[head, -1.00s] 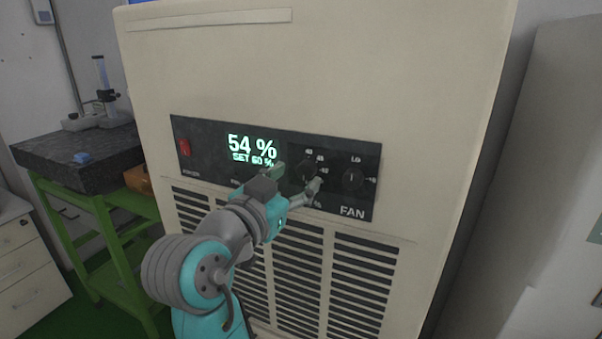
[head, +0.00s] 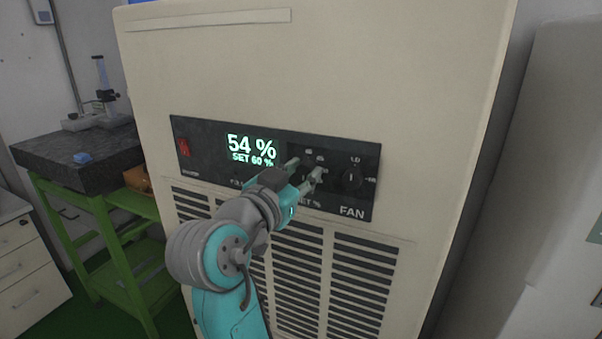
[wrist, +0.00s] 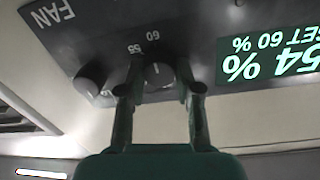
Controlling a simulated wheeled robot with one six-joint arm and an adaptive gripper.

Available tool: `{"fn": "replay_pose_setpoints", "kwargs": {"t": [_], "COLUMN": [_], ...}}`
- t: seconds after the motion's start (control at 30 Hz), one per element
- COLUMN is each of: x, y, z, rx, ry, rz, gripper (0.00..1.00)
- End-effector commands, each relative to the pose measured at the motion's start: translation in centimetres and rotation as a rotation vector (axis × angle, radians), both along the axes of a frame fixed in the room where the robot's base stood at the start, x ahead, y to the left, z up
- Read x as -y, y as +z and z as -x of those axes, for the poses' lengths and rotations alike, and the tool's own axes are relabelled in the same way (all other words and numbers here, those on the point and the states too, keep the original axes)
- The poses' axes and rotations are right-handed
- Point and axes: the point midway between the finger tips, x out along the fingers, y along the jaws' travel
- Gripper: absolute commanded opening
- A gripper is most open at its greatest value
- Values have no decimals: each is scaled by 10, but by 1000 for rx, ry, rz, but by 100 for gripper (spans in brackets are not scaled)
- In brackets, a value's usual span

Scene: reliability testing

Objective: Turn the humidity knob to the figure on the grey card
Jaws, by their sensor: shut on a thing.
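The humidity knob (wrist: 158,78) is a dark round dial on the black control panel (head: 215,178), with a light pointer line and the figures 55 and 60 beside it in the wrist view. The pointer looks turned toward the 60. My gripper (head: 305,169) is shut on this knob, one finger on each side; in the head view the fingers mostly hide it. The green display (head: 252,149) reads 54 % and SET 60 %; it also shows upside down in the wrist view (wrist: 270,57). I see no grey card in either view.
The fan knob (head: 352,177) sits just right of the gripper, and a red power switch (head: 184,147) is at the panel's left end. Vent slots lie below. A green-framed bench (head: 75,165) stands at left, and a pale cabinet (head: 535,170) at right.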

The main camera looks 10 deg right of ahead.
Motion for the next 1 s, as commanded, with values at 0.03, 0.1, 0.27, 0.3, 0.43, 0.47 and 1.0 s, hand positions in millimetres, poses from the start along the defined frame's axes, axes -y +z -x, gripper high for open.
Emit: {"fn": "replay_pose_setpoints", "kwargs": {"t": [0.03,0.1,0.27,0.3,0.43,0.47,1.0], "x": [0,0,0,0,0,0,-1], "y": [0,0,0,0,0,0,-2], "z": [0,0,0,0,0,0,-1], "rx": [-2,-7,-38,-49,-99,-113,-403], "ry": [0,0,0,0,0,0,1], "rz": [2,11,55,72,144,165,580], "gripper": [0,0,0,0,0,0,0]}}
